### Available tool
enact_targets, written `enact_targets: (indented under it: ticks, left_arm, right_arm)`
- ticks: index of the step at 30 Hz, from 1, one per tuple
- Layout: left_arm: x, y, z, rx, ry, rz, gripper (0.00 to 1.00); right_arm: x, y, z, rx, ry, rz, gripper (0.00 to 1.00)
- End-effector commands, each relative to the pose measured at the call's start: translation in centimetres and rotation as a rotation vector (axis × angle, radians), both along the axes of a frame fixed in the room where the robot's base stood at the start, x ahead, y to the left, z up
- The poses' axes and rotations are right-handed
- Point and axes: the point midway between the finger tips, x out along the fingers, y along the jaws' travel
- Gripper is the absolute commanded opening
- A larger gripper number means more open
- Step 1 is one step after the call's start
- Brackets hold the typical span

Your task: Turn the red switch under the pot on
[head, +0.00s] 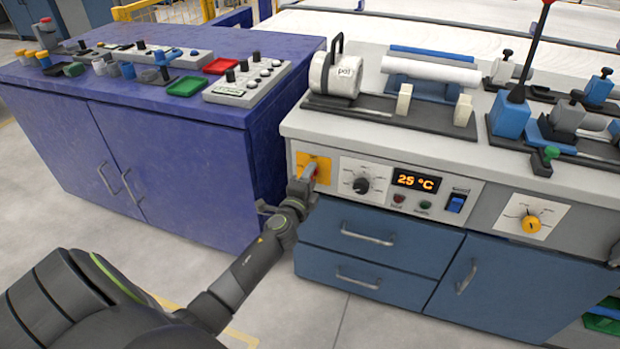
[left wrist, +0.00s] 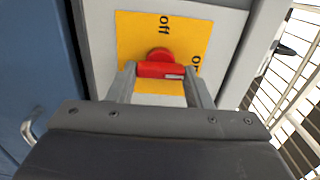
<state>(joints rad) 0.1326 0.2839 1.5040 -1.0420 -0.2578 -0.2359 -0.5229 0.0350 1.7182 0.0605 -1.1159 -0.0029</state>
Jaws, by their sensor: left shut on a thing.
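The red switch (left wrist: 161,69) sits on a yellow plate (left wrist: 130,38) in the left wrist view. The word "off" shows at the top of the plate, and a partly hidden label shows at its right edge. The switch's bar lies crosswise in that view, with a small pale mark on its right half. My left gripper (left wrist: 160,80) is shut on the switch, one finger at each end of the bar. In the head view, the left gripper (head: 303,184) reaches the yellow plate (head: 322,166) on the cabinet front, below the white pot (head: 335,76). My right gripper is not in view.
Right of the plate are a black dial (head: 361,185), a display (head: 416,181) reading 25 °C and a blue rocker switch (head: 456,202). Blue drawers (head: 370,240) with handles lie below. A purple cabinet (head: 180,160) stands at the left. The floor in front is clear.

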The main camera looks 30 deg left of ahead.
Motion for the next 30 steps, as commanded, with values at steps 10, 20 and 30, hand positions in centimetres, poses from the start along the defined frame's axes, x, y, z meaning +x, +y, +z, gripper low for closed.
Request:
enact_targets:
  ticks: [10,20,30]
  left_arm:
    - [-0.07,-0.02,-0.21,0.032,0.011,0.0,0.23]
    - [-0.07,-0.01,-0.22,0.032,0.011,0.0,0.56]
    - [-0.04,-0.01,-0.08,0.031,0.008,0.0,0.67]
  right_arm:
    - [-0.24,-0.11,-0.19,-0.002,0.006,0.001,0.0]
    - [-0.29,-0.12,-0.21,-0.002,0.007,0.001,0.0]
    - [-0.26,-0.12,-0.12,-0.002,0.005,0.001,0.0]
